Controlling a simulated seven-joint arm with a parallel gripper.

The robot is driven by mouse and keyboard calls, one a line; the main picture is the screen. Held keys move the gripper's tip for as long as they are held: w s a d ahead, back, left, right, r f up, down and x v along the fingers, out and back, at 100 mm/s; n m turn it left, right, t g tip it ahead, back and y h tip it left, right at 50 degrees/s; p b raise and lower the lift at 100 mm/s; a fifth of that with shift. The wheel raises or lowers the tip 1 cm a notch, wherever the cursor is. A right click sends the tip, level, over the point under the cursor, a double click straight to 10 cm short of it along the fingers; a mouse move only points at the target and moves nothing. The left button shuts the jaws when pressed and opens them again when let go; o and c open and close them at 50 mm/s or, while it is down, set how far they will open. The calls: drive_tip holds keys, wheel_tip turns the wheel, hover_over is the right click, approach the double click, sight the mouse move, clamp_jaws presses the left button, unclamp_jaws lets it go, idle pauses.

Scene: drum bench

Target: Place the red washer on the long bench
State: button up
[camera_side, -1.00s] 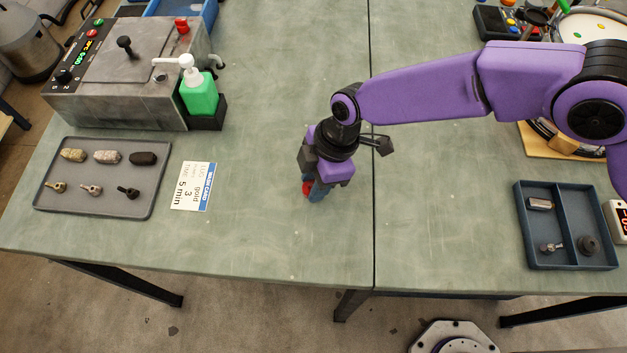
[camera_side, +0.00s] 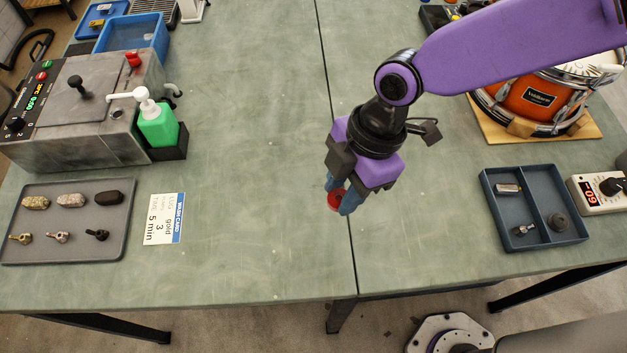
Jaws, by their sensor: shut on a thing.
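The red washer (camera_side: 334,201) is between the blue fingertips of my gripper (camera_side: 340,198), which is shut on it. The fingers partly hide it. The gripper points down over the grey-green long bench (camera_side: 250,215), just left of the dark seam between the bench's two tops. I cannot tell how far the washer is above the surface.
At left stand a grey machine (camera_side: 75,110), a green pump bottle (camera_side: 158,125), a tray of small parts (camera_side: 72,245) and a white card (camera_side: 163,220). At right are a divided blue tray (camera_side: 537,240), a meter (camera_side: 600,193) and an orange drum (camera_side: 535,98). Mid-bench is clear.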

drive_tip(key=shift+s+d+r, duration=0.3)
drive_tip(key=shift+d, duration=0.25)
drive_tip(key=shift+s+d+r, duration=0.25)
drive_tip(key=shift+s+d, duration=0.1)
drive_tip(key=shift+d, duration=0.15)
drive_tip(key=shift+s+d+r, duration=0.3)
drive_tip(key=shift+d, duration=0.25)
drive_tip(key=w+d+r+m+t, duration=0.3)
drive_tip(key=w+d+m, duration=0.8)
drive_tip(key=w+d, duration=0.75)
drive_tip(key=s+d+r+m+t+h, duration=0.15)
drive_tip(key=d+m, duration=0.45)
drive_tip(key=d, duration=0.7)
drive_tip(key=s+d+r+m+h, duration=0.15)
drive_tip(key=d+m, duration=0.35)
drive_tip(key=d, duration=0.7)
wheel_tip(320, 180, down, 10)
drive_tip(key=s, duration=0.2)
drive_tip(key=shift+s+d+r+m, duration=0.2)
drive_tip(key=shift+s+r+m, duration=0.05)
drive_tip(key=shift+s+m, duration=0.05)
